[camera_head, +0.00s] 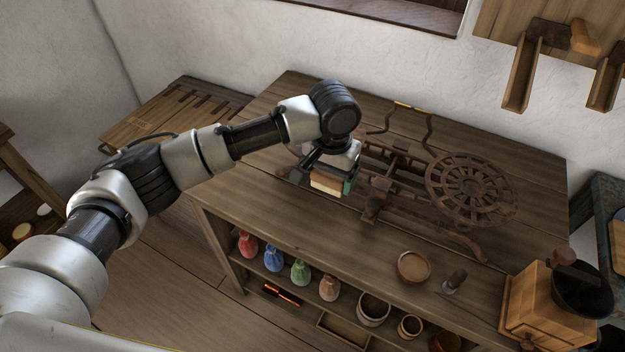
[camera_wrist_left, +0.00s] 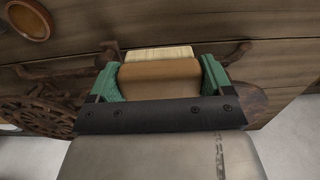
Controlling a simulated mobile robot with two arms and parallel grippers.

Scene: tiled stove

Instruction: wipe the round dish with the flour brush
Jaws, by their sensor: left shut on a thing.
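My left gripper (camera_head: 335,170) is shut on the flour brush (camera_head: 326,183), a brown wooden block with a pale bristle edge. It holds the brush over the left part of the table, beside the spoked wheel machine. In the left wrist view the brush (camera_wrist_left: 160,76) sits between the green finger pads of the gripper (camera_wrist_left: 160,80). The round dish (camera_head: 413,266), small, brown and shallow, stands on the table near its front edge, to the right of the brush and apart from it. It also shows at the top left of the left wrist view (camera_wrist_left: 28,19). My right gripper is not in view.
The dark iron machine with a spoked wheel (camera_head: 470,188) fills the middle of the table (camera_head: 300,225). A small dark-handled tool (camera_head: 456,281) stands right of the dish. A wooden grinder box (camera_head: 543,305) is at the right. Coloured pouches (camera_head: 273,257) and bowls sit on the shelf below.

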